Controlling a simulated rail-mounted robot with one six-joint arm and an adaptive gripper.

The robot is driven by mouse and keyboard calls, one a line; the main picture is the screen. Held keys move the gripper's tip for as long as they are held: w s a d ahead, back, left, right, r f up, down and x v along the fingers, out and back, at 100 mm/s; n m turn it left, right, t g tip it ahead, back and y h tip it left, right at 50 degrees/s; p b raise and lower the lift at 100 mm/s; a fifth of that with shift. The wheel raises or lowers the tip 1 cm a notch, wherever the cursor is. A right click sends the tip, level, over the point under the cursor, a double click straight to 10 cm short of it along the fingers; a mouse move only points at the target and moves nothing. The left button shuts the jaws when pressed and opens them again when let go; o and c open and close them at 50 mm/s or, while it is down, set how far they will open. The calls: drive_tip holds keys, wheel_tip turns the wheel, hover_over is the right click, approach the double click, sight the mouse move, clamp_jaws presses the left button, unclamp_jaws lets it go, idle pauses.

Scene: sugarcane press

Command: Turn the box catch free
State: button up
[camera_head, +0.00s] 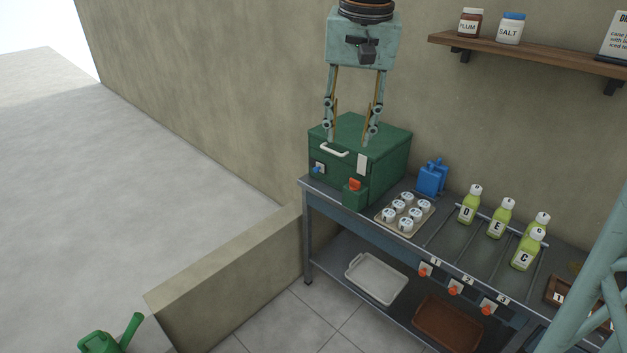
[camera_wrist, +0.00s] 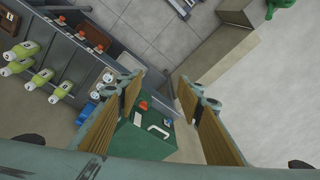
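A small green holder with a red piece (camera_head: 354,186) sits at the box's front. To the right are a tray of white-capped jars (camera_head: 388,224), a blue container (camera_head: 432,178) and several labelled bottles (camera_head: 497,218). A low wall (camera_head: 222,270) stands left of the bench.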

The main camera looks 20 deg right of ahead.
drive_tip(key=w+d+f+m+p, duration=0.25)
drive_tip(key=w+d, duration=0.25)
drive_tip(key=w, duration=0.6)
drive_tip(key=m+g+p, duration=0.2)
drive_tip(key=m+p, duration=0.2)
drive_tip(key=p, duration=0.3)
hover_over(355, 180)
wheel_tip(355, 180, down, 19)
drive_tip(key=shift+f, duration=0.2)
drive_tip(key=shift+f, duration=0.1)
drive_tip(key=shift+f, duration=6.8)
drive_tip(key=shift+c, duration=0.2)
drive_tip(key=c, duration=0.5)
